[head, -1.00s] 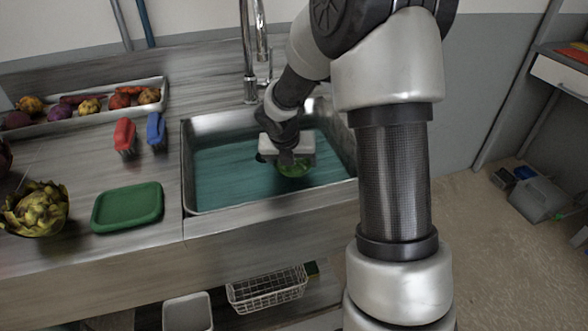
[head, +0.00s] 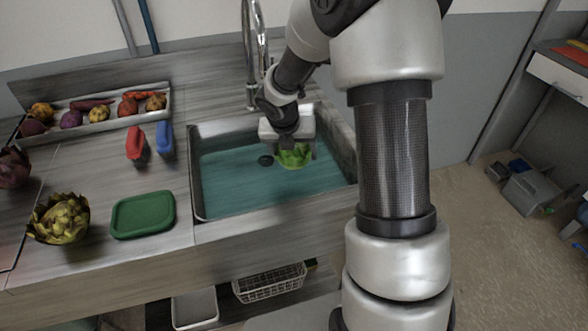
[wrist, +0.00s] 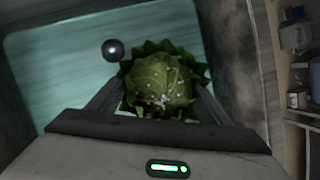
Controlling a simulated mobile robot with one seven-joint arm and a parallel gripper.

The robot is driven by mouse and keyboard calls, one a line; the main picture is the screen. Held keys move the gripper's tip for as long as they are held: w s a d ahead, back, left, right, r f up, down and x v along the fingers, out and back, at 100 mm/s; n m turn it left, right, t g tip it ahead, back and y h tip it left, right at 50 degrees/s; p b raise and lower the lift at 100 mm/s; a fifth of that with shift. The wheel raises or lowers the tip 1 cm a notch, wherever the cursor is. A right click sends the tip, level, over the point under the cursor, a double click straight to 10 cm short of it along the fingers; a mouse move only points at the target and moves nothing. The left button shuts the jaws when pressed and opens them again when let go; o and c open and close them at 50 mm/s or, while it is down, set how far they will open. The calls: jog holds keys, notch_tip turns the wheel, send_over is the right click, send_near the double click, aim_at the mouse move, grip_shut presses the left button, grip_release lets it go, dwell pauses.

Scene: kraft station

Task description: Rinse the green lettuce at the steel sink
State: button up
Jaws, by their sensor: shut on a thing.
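The green lettuce (head: 295,156) is held in my gripper (head: 291,146) over the steel sink (head: 197,193). In the wrist view the lettuce (wrist: 162,85) sits between the two fingers of my gripper (wrist: 160,95), with pale specks on its leaves. The sink floor looks teal, and a round dark drain (head: 265,160) shows left of the lettuce. The drain also shows in the wrist view (wrist: 113,49). The steel faucet (head: 254,50) rises behind the sink. I cannot tell whether water is running.
Left of the sink are a green lid-like item (head: 143,214), an artichoke (head: 60,218), a red brush (head: 135,143) and a blue one (head: 165,138). A tray of vegetables (head: 99,127) stands at the back left. A wire basket (head: 268,284) sits below the counter.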

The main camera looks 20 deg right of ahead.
jog(key=shift+r+p, duration=5.6)
jog(key=shift+p, duration=0.05)
notch_tip(320, 180, up, 4)
jog(key=p, duration=0.4)
jog(key=shift+w+r, duration=0.1)
jog(key=shift+r, duration=0.05)
jog(key=shift+f, duration=0.2)
